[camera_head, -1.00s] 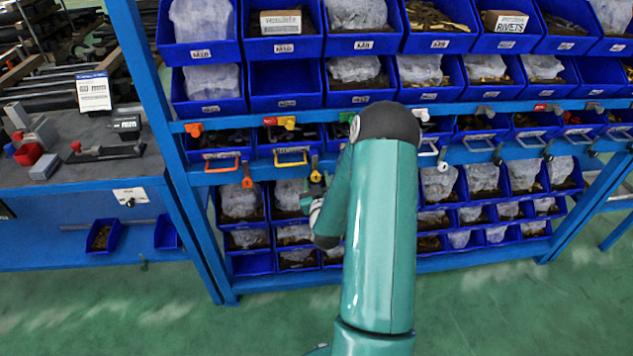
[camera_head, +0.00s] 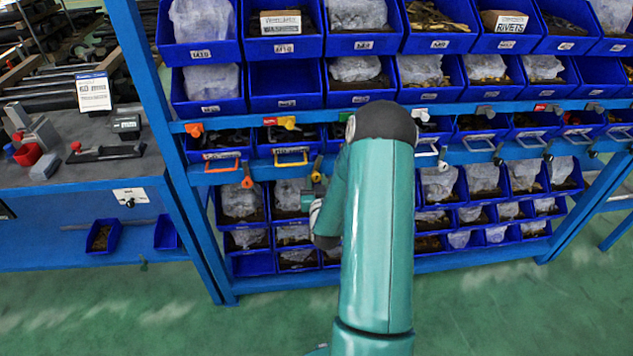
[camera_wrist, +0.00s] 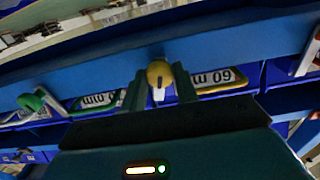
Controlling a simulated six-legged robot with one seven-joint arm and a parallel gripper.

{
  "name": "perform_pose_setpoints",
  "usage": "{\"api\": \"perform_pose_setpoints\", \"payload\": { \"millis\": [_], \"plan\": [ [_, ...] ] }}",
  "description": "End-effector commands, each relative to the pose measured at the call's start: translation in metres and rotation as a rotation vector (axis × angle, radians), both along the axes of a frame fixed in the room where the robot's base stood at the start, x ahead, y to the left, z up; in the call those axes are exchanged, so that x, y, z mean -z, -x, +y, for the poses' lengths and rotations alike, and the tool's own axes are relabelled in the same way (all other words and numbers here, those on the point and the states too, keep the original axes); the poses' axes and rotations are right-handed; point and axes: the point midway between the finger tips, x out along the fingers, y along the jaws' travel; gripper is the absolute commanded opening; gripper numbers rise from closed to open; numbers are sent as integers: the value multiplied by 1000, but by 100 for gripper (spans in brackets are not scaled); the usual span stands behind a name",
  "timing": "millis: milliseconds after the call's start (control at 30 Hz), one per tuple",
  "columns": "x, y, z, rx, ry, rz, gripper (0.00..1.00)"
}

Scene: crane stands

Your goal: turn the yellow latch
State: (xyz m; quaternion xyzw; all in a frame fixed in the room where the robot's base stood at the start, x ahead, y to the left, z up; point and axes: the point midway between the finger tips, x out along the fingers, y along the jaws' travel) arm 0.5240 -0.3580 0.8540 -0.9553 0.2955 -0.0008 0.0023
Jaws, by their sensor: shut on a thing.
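The yellow latch (camera_head: 317,168) hangs from the blue rail below the yellow drawer handle in the head view. In the wrist view the latch (camera_wrist: 159,74) shows its rounded yellow head and a pale strip below it, between my two fingers. My gripper (camera_wrist: 160,92) is shut on it, one finger on each side. In the head view my gripper (camera_head: 307,197) is small and partly hidden by my arm. The latch's lower part is covered there, so its exact angle is hard to tell.
An orange latch (camera_head: 247,178) hangs to the left. The yellow drawer handle (camera_head: 291,160) is just above left. A green latch (camera_wrist: 30,102) shows in the wrist view. Blue bins (camera_head: 240,202) sit behind and below the rail. A grey workbench (camera_head: 70,165) stands at the left.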

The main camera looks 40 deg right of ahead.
Motion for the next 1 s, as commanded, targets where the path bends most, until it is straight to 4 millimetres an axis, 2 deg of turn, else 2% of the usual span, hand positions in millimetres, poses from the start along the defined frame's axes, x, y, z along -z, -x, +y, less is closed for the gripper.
{"api": "perform_pose_setpoints", "payload": {
  "millis": [1000],
  "plan": [
    [1, 1, 0, 1, -793, -541, 7]
  ]
}}
